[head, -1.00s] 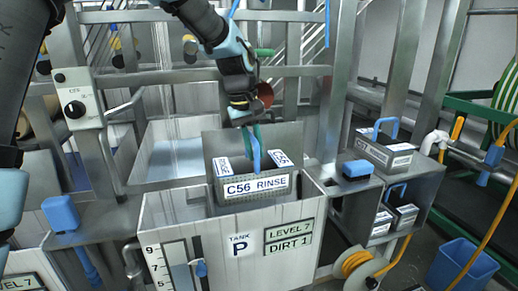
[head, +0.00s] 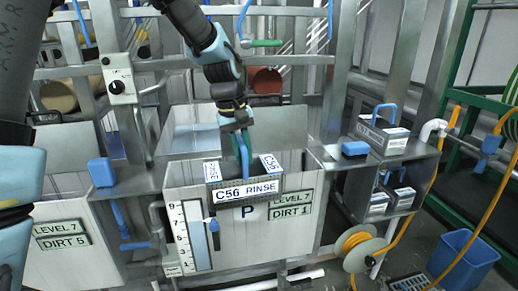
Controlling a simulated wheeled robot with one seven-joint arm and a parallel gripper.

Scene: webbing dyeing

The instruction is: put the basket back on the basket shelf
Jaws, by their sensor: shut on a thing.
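A grey mesh basket (head: 217,201) with white labels reading C56 RINSE hangs upright by its blue handle from my gripper (head: 242,150). My gripper is shut on that handle. The basket shows over the front rim of tank P (head: 285,240) and covers part of the tank's label. I cannot tell whether it touches the rim. A metal shelf (head: 424,152) at the right holds a similar labelled basket (head: 382,137) on top. Two smaller-looking baskets (head: 402,197) stand in its lower level.
A blue block (head: 355,149) sits on the ledge between tank and shelf. A hose reel (head: 358,250) with orange hose is below. A blue bin (head: 463,262) stands on the floor at right. Upright metal posts (head: 403,65) rise behind the shelf. Another tank (head: 60,262) is at left.

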